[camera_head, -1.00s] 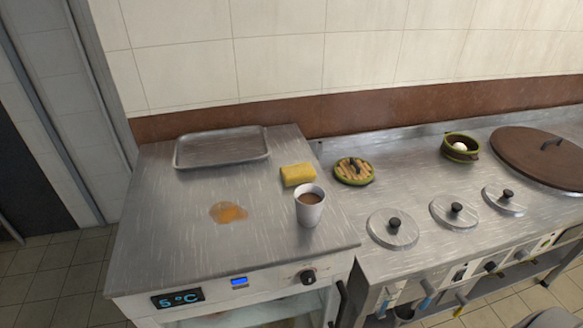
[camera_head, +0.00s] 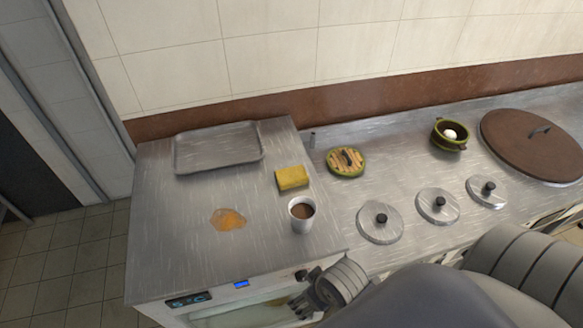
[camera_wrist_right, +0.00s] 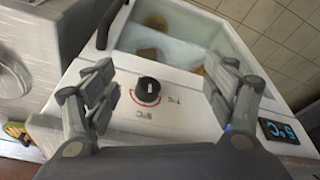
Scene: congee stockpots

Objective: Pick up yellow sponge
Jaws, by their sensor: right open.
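The yellow sponge (camera_head: 292,177) lies on the steel top of the cabinet, near its right edge, behind a white cup (camera_head: 302,222) of brown liquid. My right gripper (camera_head: 305,303) is low in front of the cabinet's front face, below the counter edge and well apart from the sponge. In the right wrist view its two fingers (camera_wrist_right: 165,88) are spread with nothing between them, facing the cabinet's black knob (camera_wrist_right: 148,90). The sponge does not show in the wrist view. My left gripper is not in view.
An empty metal tray (camera_head: 218,168) sits at the back left of the cabinet top. An orange-brown spill (camera_head: 228,219) lies left of the cup. On the right counter are a green dish (camera_head: 346,174), a pot with an egg (camera_head: 450,146) and several lids.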

